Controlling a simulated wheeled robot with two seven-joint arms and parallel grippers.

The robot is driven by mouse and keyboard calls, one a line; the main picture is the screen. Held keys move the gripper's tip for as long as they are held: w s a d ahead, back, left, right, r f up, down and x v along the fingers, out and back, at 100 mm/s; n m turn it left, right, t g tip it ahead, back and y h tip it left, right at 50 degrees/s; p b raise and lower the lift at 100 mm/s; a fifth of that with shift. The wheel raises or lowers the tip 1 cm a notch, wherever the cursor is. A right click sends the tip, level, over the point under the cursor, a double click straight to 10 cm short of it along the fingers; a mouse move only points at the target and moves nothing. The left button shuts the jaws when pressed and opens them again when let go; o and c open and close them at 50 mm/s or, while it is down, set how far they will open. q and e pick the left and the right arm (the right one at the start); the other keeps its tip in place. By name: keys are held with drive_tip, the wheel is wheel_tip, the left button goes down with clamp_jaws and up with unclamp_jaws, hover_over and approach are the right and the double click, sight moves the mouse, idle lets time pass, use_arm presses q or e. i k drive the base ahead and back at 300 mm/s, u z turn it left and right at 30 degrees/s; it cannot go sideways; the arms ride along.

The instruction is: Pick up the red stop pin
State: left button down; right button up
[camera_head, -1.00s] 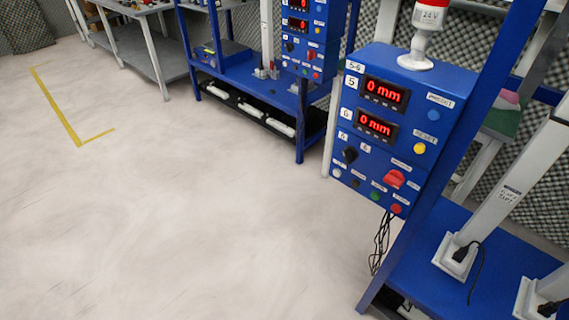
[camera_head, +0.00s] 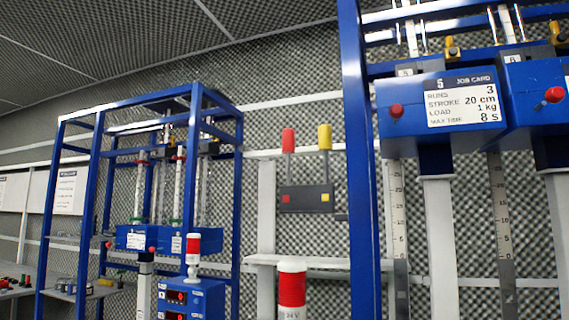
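A red pin (camera_head: 288,140) with a thick cylindrical handle stands upright in a dark holder (camera_head: 306,199) on the foam wall, near the middle of the head view. A yellow pin (camera_head: 325,137) stands upright beside it on the right. The holder's face carries a small red square under the red pin and a yellow one under the yellow pin. Neither of my grippers shows in the head view.
A blue frame (camera_head: 362,160) with a job card (camera_head: 461,101) and red knobs stands at the right. Another blue frame (camera_head: 94,200) stands at the left. Red-and-white beacons (camera_head: 292,288) rise in front. A pale shelf (camera_head: 312,262) runs below the holder.

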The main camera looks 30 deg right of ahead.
sight(288, 135)
drive_tip(key=u, duration=0.65)
drive_tip(key=i, duration=1.65)
drive_tip(key=z, duration=1.55)
